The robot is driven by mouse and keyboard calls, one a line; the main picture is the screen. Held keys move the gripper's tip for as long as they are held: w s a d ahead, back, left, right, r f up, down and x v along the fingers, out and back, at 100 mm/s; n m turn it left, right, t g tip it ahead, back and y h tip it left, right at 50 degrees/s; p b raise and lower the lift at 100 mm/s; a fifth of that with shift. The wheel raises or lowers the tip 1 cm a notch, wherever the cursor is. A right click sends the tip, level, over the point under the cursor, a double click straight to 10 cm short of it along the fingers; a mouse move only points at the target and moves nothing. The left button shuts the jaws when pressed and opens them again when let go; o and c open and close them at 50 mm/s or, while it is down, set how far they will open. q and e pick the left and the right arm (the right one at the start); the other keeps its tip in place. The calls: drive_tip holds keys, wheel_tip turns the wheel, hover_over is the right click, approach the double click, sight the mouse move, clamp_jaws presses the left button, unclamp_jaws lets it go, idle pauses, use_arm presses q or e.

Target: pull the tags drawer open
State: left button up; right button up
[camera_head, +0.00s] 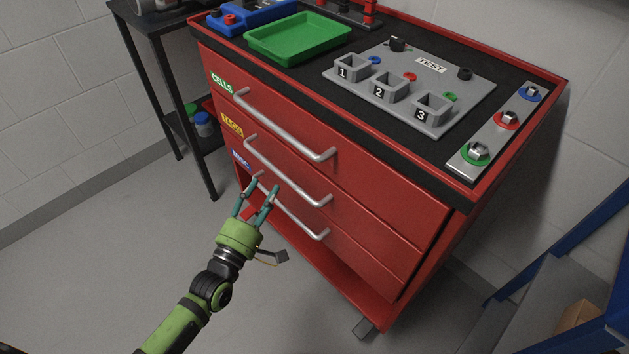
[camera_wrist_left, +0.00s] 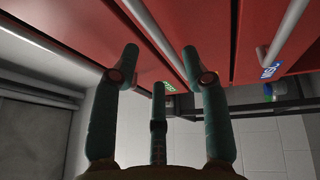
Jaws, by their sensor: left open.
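The red cabinet has three stacked drawers. The tags drawer (camera_head: 285,169) is the middle one, with a yellow label (camera_head: 232,125) and a silver bar handle (camera_head: 285,176); it looks closed. My left gripper (camera_head: 265,184) is open and empty, its fingers pointing up at the cabinet front near the middle handle's lower side. In the left wrist view, a silver bar (camera_wrist_left: 153,32), apparently the tags handle, runs between the spread fingertips of the left gripper (camera_wrist_left: 160,58). I cannot tell whether a finger touches it. My right gripper is out of view.
The cells drawer handle (camera_head: 285,128) is above and the misc drawer handle (camera_head: 292,211) is close below. A green tray (camera_head: 298,38) and a grey test panel (camera_head: 410,85) are on top.

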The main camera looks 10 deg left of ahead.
sight(276, 173)
use_arm(q)
drive_tip(key=x, duration=0.6)
drive_tip(key=shift+w+d+r, duration=0.1)
drive_tip(key=shift+w, duration=0.25)
clamp_jaws()
